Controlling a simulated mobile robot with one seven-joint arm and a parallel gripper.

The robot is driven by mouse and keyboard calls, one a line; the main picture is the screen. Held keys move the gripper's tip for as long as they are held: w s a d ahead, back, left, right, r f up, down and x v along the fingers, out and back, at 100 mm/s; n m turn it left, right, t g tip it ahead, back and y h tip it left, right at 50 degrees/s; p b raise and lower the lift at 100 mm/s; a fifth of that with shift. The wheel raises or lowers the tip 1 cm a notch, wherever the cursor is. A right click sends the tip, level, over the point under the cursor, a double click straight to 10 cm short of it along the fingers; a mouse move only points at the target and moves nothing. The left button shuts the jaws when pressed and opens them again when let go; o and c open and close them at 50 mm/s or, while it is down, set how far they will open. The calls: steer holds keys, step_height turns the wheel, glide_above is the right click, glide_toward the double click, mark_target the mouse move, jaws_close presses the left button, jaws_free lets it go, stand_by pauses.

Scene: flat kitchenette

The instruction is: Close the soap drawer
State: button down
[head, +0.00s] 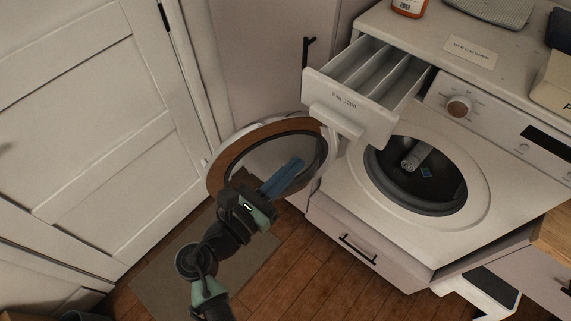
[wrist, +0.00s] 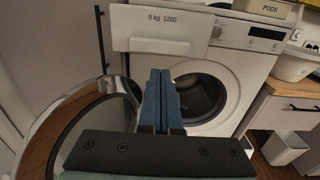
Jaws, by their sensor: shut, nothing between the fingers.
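The soap drawer (head: 352,104) is pulled out at the upper left of the washing machine (head: 413,215). Its compartments look empty, and its front reads "9 kg 1200". The drawer front also shows in the wrist view (wrist: 165,30), above my fingers. My gripper (head: 292,167) is shut and empty. It is in front of the open washer door in the head view, below and to the left of the drawer, apart from it. In the wrist view the blue fingers (wrist: 159,87) point toward the machine, just below the drawer front.
The round washer door (head: 219,168) stands open to the left, close to my gripper. Inside the drum lie a grey roll (head: 413,158) and a small blue item (head: 426,173). A closed lower drawer (head: 345,236) is beneath.

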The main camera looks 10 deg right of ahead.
mark_target(332, 128)
steer(key=p+x, duration=0.1)
steer(key=x, duration=0.9)
steer(key=shift+w, duration=0.1)
